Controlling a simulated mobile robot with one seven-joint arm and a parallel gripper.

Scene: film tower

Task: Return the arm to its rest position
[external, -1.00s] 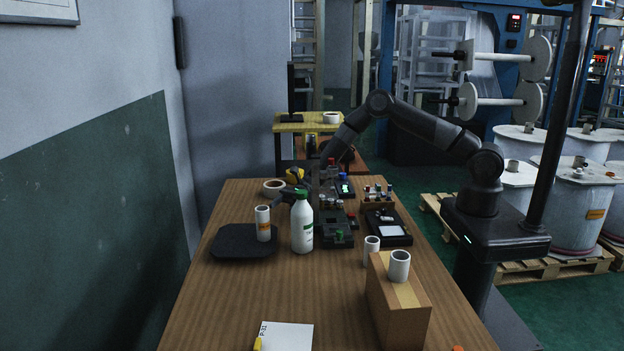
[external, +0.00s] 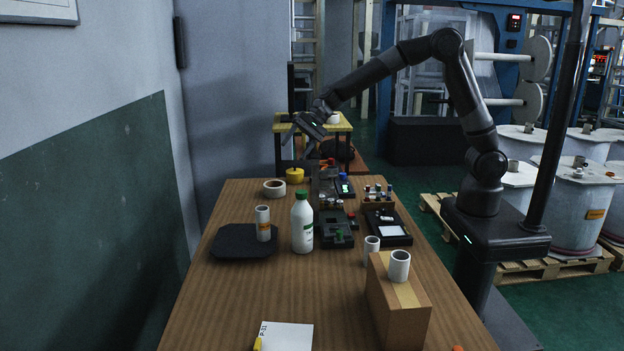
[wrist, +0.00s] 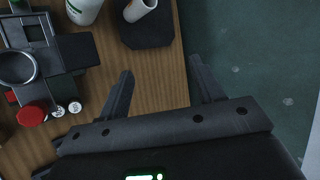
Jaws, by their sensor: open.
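My gripper (external: 296,130) is raised above the far part of the wooden table in the external view, with my arm bent high from its base at the right. In the wrist view my gripper (wrist: 160,82) has its two fingers spread apart with nothing between them. The table edge and the floor show below the fingers. My gripper touches nothing that I can see.
On the table (external: 235,295) stand a white bottle (external: 302,225), a white cylinder (external: 263,223) on a black pad (external: 232,243), a tape roll (external: 274,188), a dark fixture (external: 336,230) and a cardboard box (external: 398,310). The left front of the table is mostly clear.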

